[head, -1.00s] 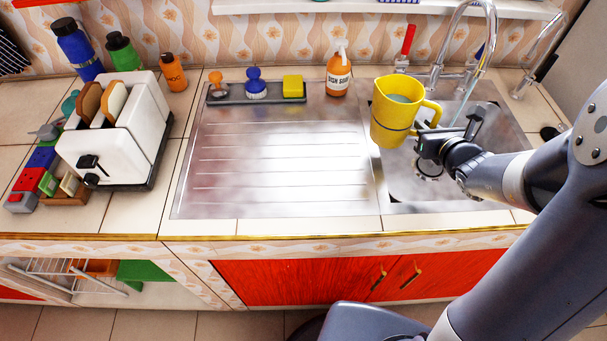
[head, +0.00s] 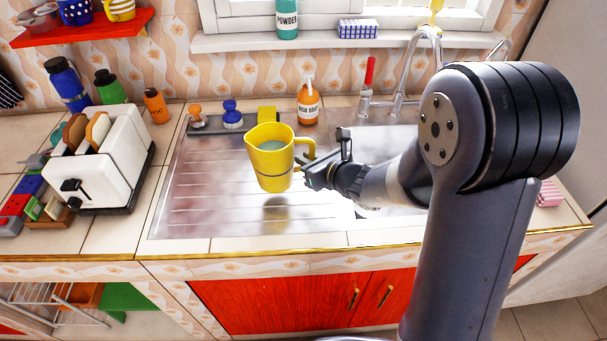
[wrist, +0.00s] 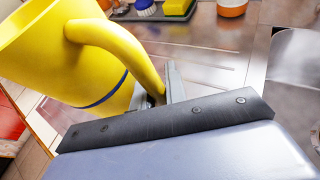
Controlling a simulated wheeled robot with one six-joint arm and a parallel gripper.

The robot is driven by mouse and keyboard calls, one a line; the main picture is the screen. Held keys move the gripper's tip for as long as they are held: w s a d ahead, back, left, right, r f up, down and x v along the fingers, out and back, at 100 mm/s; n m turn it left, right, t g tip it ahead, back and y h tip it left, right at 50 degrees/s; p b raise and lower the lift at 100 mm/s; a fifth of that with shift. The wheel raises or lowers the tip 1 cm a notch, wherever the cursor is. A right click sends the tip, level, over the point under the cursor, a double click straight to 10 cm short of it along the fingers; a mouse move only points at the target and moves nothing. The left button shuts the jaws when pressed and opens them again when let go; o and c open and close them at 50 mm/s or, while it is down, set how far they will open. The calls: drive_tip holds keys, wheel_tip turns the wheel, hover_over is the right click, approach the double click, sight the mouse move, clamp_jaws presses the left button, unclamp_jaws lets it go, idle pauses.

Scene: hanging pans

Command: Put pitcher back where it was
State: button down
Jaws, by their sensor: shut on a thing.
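The yellow pitcher (head: 270,162) is in the middle of the head view, held above the metal drainboard (head: 200,190), with its reflection below it. It is close to upright, and greyish liquid shows inside its rim. My gripper (head: 308,172) is to the right of the pitcher and shut on its handle (head: 305,152). In the wrist view the pitcher (wrist: 60,45) fills the upper left, and its handle (wrist: 125,50) runs down to my gripper (wrist: 160,95). The exact contact at the fingertips is partly hidden.
A tray (head: 215,127) with brushes and a yellow sponge, and an orange soap bottle (head: 308,103), stand behind the pitcher. A white toaster (head: 105,165) stands left. The faucet (head: 425,65) and sink are right, partly behind my arm. The drainboard's left and front are clear.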

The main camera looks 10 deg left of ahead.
drive_tip(key=shift+f, duration=2.1)
drive_tip(key=shift+f, duration=0.15)
drive_tip(key=c, duration=1.4)
unclamp_jaws()
drive_tip(key=shift+c, duration=0.2)
drive_tip(key=v, duration=1.2)
drive_tip(key=shift+b, duration=0.35)
